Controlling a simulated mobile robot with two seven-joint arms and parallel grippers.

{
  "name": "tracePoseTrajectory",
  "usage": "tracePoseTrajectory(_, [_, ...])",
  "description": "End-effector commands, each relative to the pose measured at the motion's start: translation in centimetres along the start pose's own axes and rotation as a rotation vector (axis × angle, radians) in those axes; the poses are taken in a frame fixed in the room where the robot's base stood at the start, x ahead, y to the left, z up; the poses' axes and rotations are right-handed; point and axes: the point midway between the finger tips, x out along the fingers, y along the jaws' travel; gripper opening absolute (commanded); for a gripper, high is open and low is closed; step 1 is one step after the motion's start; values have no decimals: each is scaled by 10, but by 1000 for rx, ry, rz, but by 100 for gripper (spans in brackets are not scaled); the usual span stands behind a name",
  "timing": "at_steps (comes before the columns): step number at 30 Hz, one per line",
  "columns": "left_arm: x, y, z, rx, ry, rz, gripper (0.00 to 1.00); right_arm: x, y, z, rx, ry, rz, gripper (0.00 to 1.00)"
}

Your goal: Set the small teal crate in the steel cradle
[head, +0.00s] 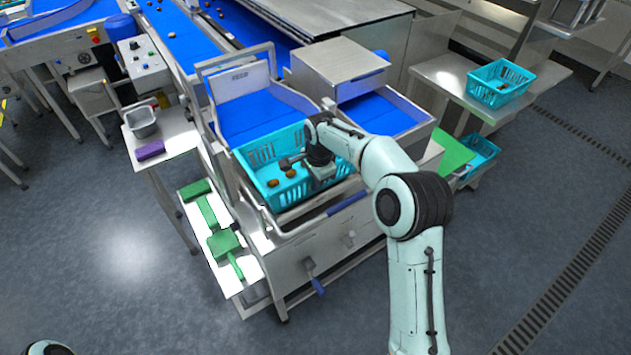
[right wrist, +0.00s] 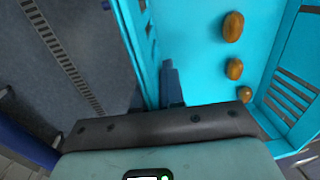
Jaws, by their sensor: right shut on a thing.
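The small teal crate (head: 292,192) sits at the low end of the blue chute, within the steel cradle's frame (head: 300,226), with a few brown dates inside. Whether its base rests fully down or hangs slightly above is hard to tell. My right gripper (head: 321,174) reaches down at the crate's right-hand side. In the right wrist view, the gripper (right wrist: 170,85) is shut on the wall of the crate (right wrist: 199,62), and three dates lie on its floor. The gripper and arm hide part of the crate's right end. My left gripper is out of view.
Another teal crate (head: 487,92) with dates stands on a steel table at right, and one (head: 476,163) sits lower down. A side stand at left holds a grey tub (head: 142,123) and purple block (head: 151,149). Green tools (head: 224,243) lie below. The front floor is clear.

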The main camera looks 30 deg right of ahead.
Motion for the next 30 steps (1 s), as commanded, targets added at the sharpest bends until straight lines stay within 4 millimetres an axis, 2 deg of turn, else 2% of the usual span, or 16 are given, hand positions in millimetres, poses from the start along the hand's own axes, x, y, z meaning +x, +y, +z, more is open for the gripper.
tracePoseTrajectory(5, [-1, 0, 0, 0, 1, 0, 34, -2, -1, 0, 0, 0, -4, 0])
tracePoseTrajectory(20, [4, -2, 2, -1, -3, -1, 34, 10, 0, 0, 0, 0, -3, 0])
tracePoseTrajectory(21, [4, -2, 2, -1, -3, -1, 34, 11, 1, 0, 0, -1, 1, 18])
tracePoseTrajectory(23, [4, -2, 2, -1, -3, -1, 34, 11, 1, 0, 0, -1, 0, 34])
tracePoseTrajectory(30, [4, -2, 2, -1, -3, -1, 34, 11, 2, 0, 0, -1, 3, 34])
